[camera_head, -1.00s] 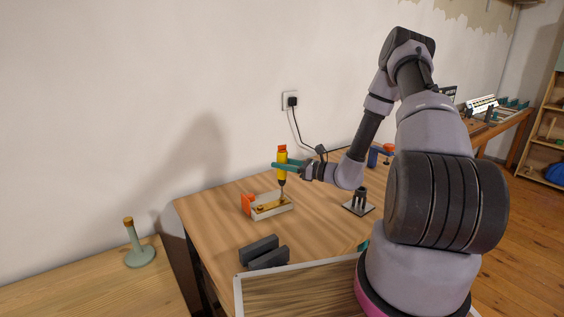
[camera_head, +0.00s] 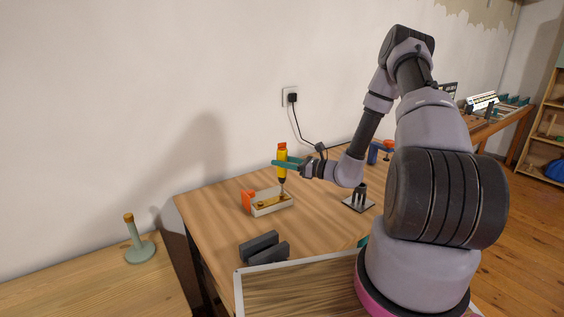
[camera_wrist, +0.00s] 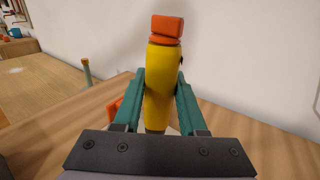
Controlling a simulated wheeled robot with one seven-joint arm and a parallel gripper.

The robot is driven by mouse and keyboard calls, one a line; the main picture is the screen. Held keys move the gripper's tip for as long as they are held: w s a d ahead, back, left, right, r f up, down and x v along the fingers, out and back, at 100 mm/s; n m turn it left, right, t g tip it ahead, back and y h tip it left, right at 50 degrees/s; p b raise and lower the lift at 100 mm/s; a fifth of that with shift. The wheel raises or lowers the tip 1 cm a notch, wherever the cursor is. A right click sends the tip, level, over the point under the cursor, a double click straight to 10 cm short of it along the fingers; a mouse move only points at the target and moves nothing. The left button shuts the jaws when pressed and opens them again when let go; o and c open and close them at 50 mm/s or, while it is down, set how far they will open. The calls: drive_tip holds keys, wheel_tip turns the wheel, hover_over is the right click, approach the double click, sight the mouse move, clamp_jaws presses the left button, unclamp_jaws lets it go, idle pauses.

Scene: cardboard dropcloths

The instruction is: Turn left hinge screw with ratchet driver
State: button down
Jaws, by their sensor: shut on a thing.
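My gripper (camera_head: 287,163) has teal fingers shut on the yellow ratchet driver (camera_head: 282,155), which has an orange cap. The driver stands upright, its thin shaft pointing down at the right part of the hinge block. In the wrist view the teal fingers (camera_wrist: 158,100) press both sides of the yellow handle (camera_wrist: 160,85). The pale hinge block (camera_head: 272,207) lies on the workbench with a brass hinge (camera_head: 265,203) on top and an orange piece (camera_head: 248,200) at its left end. The driver's tip appears to meet the hinge's right side; the screw head is too small to make out.
Two dark grey blocks (camera_head: 262,250) lie on the workbench (camera_head: 215,215) in front of the hinge block. A dark stand on a square plate (camera_head: 358,204) is to the right. A light-rimmed tray (camera_head: 290,264) is at the front. A green stand (camera_head: 139,250) is on the left table.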

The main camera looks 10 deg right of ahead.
drive_tip(key=shift+s+f, duration=0.1)
drive_tip(key=shift+f, duration=0.3)
idle(0.8)
drive_tip(key=m+t+h, duration=0.4)
drive_tip(key=t+h, duration=0.1)
drive_tip(key=shift+s+a+f+m+h, duration=0.1)
drive_tip(key=shift+s+a+m+h, duration=0.1)
drive_tip(key=shift+m+h, duration=0.15)
drive_tip(key=m+t+h, duration=0.1)
drive_tip(key=m+h, duration=0.2)
drive_tip(key=h, duration=0.1)
drive_tip(key=m+t+h, duration=0.1)
drive_tip(key=m+h, duration=0.2)
drive_tip(key=h, duration=0.1)
drive_tip(key=shift+w+h, duration=0.15)
drive_tip(key=shift+h, duration=0.1)
drive_tip(key=shift+d+m+h, duration=0.15)
drive_tip(key=shift+m+h, duration=0.4)
drive_tip(key=shift+h, duration=0.35)
drive_tip(key=shift+d+m+h, duration=0.15)
drive_tip(key=shift+m+h, duration=0.35)
drive_tip(key=shift+h, duration=0.4)
